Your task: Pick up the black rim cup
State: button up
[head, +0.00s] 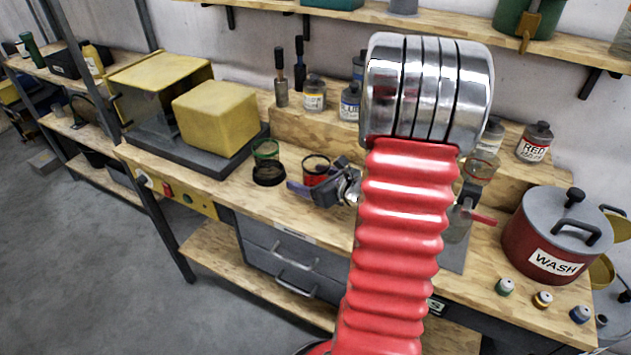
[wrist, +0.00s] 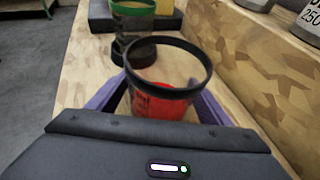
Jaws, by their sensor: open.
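The black rim cup (wrist: 165,85) is a clear cup with a black rim and something red in its lower part. In the wrist view it stands upright on the wooden bench, between the two purple fingers of my gripper (wrist: 160,105). The fingers are open, one on each side of it; I cannot tell whether either touches it. In the head view the cup (head: 315,168) stands just left of and behind my gripper (head: 303,188), which partly covers its lower front.
A green rim cup with a dark base (head: 267,162) stands close to the left of the black rim cup. A yellow machine (head: 215,118) is farther left. Bottles (head: 314,96) stand on a raised step behind. A red WASH pot (head: 550,240) is at the right.

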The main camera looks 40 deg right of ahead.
jog(key=shift+w+f, duration=0.15)
jog(key=shift+w, duration=0.15)
jog(key=shift+c, duration=0.3)
jog(key=c, duration=1.2)
jog(key=shift+r, duration=0.2)
notch_tip(320, 180, up, 10)
jog(key=shift+f, duration=0.15)
dwell(0.9)
